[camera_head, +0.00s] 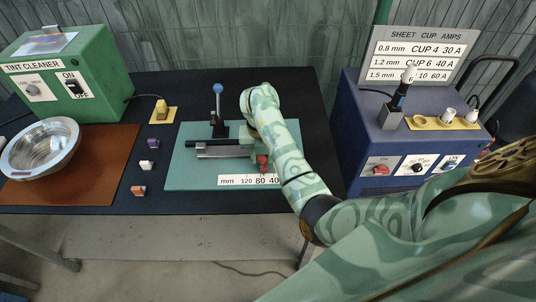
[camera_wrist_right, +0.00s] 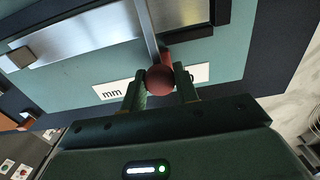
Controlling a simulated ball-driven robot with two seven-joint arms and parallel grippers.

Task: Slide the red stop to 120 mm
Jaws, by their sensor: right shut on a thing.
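The red stop (camera_wrist_right: 160,80) is a round red knob on a slim red stem in the right wrist view. My right gripper (camera_wrist_right: 161,76) has a finger on each side of the knob and is shut on it. My arm covers part of the fixture and the right end of the scale there. I cannot read the exact position. My left gripper is not in view.
A blue-knobbed lever (camera_head: 218,100) stands behind the rail on the teal board (camera_head: 190,176). Several small blocks and a yellow switch (camera_head: 162,110) lie to the left. A metal bowl (camera_head: 42,147), a green tint cleaner (camera_head: 72,82) and a blue control box (camera_head: 360,125) flank the board.

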